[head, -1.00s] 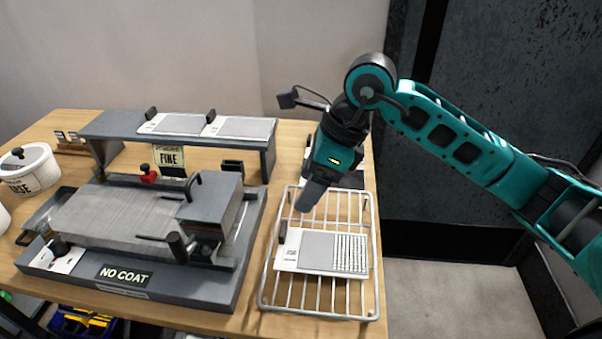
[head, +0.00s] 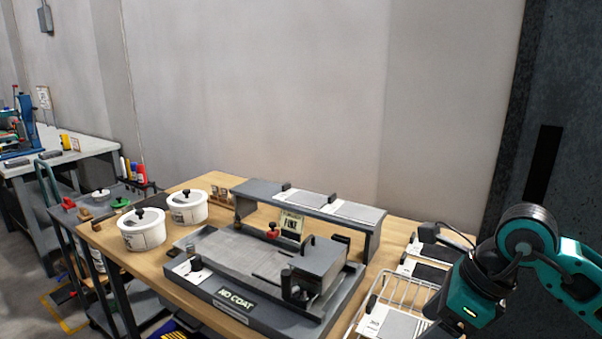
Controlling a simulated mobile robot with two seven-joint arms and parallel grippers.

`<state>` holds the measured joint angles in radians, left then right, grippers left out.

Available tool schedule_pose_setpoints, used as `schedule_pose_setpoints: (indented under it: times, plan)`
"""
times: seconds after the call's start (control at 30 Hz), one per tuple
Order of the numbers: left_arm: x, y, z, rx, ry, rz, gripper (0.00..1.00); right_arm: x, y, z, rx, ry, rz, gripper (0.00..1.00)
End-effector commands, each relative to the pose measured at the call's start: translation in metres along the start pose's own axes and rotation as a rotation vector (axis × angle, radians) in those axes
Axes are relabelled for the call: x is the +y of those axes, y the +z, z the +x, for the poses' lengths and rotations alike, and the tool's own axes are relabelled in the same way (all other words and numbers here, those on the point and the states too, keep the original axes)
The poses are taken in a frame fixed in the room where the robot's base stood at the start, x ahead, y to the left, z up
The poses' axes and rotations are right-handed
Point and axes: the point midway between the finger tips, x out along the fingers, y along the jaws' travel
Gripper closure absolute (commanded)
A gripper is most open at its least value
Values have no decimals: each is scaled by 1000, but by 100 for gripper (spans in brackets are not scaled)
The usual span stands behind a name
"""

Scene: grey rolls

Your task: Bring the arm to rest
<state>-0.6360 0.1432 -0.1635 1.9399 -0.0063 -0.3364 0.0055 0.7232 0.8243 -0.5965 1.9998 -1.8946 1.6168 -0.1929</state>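My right arm comes in from the right, with its teal wrist (head: 478,297) at the lower right, in front of the wire rack. The fingertips are cut off or hidden at the bottom edge, so the gripper's opening does not show. My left arm is not in view. A white and grey panel (head: 398,326) lies on the wire rack (head: 405,290), partly hidden by my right wrist and the frame edge.
The wooden bench (head: 178,262) holds a grey machine labelled NO COAT (head: 235,298), a raised shelf (head: 262,194) with two panels, and two white lidded tubs (head: 142,230). A cart and another bench stand at the left. A dark panel (head: 560,130) rises at the right.

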Motion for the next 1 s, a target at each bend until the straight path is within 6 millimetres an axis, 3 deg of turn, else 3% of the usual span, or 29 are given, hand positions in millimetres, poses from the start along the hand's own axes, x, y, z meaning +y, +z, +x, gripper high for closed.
schedule_pose_setpoints:
  times: [0.03, 0.23, 0.4, 0.5, 0.63, 0.77, 0.9, 1.0]
  plan:
    - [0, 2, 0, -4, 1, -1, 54, 20, 17, 10, -94, 71, 0, 28]
    - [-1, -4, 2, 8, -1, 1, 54, 76, 74, 11, -438, 292, 66, 28]
    - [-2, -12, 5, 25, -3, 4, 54, 112, 118, -14, -746, 495, 208, 28]
    - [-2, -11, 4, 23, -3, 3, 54, 122, 136, -36, -922, 608, 330, 28]
    - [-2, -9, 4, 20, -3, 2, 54, 120, 151, -66, -1136, 740, 525, 28]
    - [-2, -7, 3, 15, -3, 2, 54, 103, 154, -90, -1327, 852, 764, 28]
    - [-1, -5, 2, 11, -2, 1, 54, 73, 142, -106, -1505, 940, 1064, 28]
    - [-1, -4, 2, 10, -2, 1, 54, 49, 125, -106, -1606, 980, 1305, 28]
